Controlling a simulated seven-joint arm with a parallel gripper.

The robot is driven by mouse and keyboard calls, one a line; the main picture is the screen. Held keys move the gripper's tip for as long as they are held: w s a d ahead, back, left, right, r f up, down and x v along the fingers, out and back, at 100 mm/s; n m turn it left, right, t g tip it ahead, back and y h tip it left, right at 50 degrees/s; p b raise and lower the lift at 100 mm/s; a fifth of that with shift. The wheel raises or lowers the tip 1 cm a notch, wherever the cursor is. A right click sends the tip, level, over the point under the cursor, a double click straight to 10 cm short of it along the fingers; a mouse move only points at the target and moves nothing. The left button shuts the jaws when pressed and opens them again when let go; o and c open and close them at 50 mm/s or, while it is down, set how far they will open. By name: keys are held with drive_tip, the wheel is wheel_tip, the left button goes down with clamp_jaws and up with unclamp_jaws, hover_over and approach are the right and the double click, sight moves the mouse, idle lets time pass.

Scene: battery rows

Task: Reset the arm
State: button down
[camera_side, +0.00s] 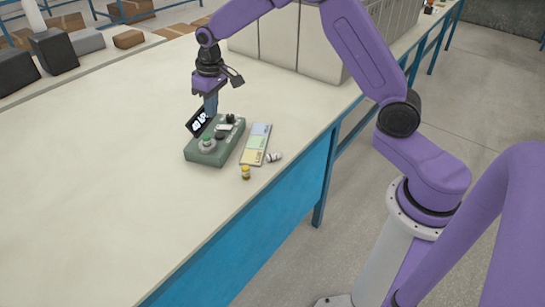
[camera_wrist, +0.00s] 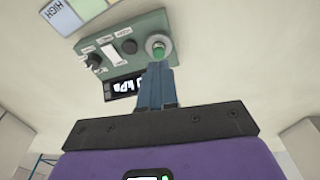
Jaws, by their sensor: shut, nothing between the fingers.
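My gripper (camera_side: 211,113) points down above the grey-green control box (camera_side: 212,158), near the black display, with its fingers shut together and empty. In the wrist view its blue-grey fingers (camera_wrist: 157,68) appear just below the green button (camera_wrist: 158,52); whether they touch anything is not clear.
A card with coloured bands (camera_side: 256,144) lies right of the box; one band reads HIGH in the wrist view (camera_wrist: 58,14). A yellow-topped battery (camera_side: 246,172) stands nearby and a white one (camera_side: 274,157) lies beside the card. The left tabletop (camera_side: 90,170) is clear. Pale cabinets (camera_side: 280,38) stand behind.

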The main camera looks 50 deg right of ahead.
drive_tip(key=s+a+r+n, duration=0.3)
drive_tip(key=s, duration=0.8)
drive_tip(key=s+a+r+n, duration=0.2)
drive_tip(key=s+a+r, duration=0.1)
drive_tip(key=s, duration=0.8)
drive_tip(key=s+d+n, duration=0.2)
drive_tip(key=s+d, duration=0.1)
drive_tip(key=s, duration=0.6)
drive_tip(key=s+d+n+g, duration=0.1)
drive_tip(key=s+d+n, duration=0.1)
drive_tip(key=s, duration=0.7)
drive_tip(key=shift+d+f+n, duration=0.15)
drive_tip(key=shift+d+n, duration=0.25)
drive_tip(key=shift+d, duration=0.3)
